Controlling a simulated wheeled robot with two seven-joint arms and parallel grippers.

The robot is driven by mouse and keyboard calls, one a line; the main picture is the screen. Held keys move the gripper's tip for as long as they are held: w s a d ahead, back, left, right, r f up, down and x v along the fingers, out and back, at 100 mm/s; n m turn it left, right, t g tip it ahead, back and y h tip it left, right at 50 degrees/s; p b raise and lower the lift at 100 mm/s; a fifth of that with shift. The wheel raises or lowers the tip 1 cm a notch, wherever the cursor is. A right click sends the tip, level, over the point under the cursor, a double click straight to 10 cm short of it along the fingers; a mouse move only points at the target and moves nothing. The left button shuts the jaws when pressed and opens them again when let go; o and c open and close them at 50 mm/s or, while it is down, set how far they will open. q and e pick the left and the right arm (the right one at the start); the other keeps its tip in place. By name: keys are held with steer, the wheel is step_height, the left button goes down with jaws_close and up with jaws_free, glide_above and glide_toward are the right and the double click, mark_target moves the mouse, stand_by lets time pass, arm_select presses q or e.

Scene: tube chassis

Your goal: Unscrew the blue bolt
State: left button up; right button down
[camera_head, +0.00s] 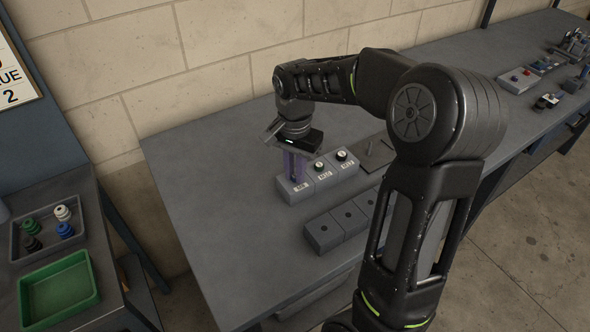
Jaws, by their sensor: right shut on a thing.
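My right gripper (296,178) points down at the left end of a row of grey labelled blocks (299,192). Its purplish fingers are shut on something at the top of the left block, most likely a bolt. The fingers hide that thing, so I cannot tell its colour. The middle and right blocks each carry a black and white bolt head (319,166). A blue bolt-like piece (65,230) stands in a grey tray (17,243) at the far left, beside green, white and black ones. My left gripper is not in view.
A second row of grey blocks with dark holes (324,233) stands in front. A dark plate with a peg (371,156) lies to the right, close to my arm. An empty green tray (58,291) sits at the lower left. The bench's left part is clear.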

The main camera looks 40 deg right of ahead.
stand_by(0.5)
steer(key=n, duration=0.4)
steer(key=shift+p, duration=0.35)
steer(key=shift+n, duration=0.6)
steer(key=n, duration=0.5)
steer(key=shift+s+p, duration=0.1)
steer(key=shift+p, duration=0.25)
steer(key=n, duration=0.2)
steer(key=shift+n, duration=0.4)
steer(key=shift+n+p, duration=0.35)
steer(key=shift+n, duration=0.85)
